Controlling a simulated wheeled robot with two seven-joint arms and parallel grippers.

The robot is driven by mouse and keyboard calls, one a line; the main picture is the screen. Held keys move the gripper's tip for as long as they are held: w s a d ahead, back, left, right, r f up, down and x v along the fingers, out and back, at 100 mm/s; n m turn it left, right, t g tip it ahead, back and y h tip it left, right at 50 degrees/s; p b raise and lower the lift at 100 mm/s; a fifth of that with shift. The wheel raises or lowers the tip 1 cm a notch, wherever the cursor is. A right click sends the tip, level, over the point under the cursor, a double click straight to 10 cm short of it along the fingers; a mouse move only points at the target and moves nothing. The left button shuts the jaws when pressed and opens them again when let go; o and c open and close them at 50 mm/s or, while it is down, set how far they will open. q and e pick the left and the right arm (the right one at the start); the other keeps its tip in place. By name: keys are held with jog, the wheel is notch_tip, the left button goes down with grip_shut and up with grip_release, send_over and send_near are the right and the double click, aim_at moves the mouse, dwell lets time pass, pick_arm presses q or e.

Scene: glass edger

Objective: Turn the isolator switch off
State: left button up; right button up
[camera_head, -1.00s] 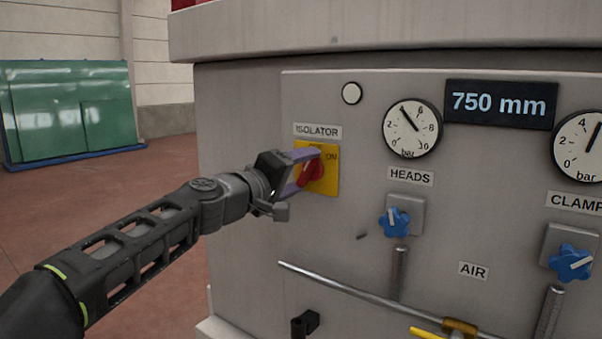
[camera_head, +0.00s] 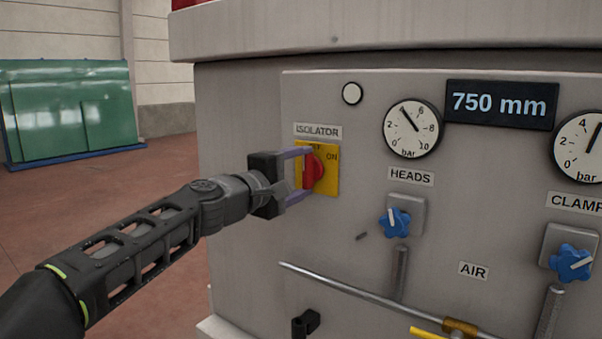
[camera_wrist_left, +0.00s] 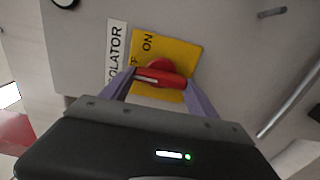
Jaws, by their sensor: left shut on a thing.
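The isolator switch is a red handle (camera_head: 314,169) on a yellow plate (camera_head: 331,182), below the ISOLATOR label. In the head view the handle stands about upright, with ON to its upper right. My left gripper (camera_head: 305,173) is shut on the handle, one finger above it and one below. In the left wrist view the red handle (camera_wrist_left: 160,78) lies between the two purple fingers (camera_wrist_left: 161,91). Its white mark is at the end by the partly hidden OFF lettering. My right gripper is not in view.
On the same grey panel are the HEADS knob (camera_head: 395,222), the blue CLAMP knob (camera_head: 571,262), gauges and a 750 mm display (camera_head: 499,104). A metal rod (camera_head: 350,292) runs below the switch. Green glass sheets (camera_head: 70,110) stand at the far left.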

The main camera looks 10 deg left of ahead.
pick_arm(q)
jog(key=o, duration=1.4)
jog(key=shift+c, duration=0.2)
jog(key=b+v, duration=0.2)
jog(key=v, duration=0.5)
jog(key=shift+s, duration=0.35)
jog(key=shift+a+f, duration=0.1)
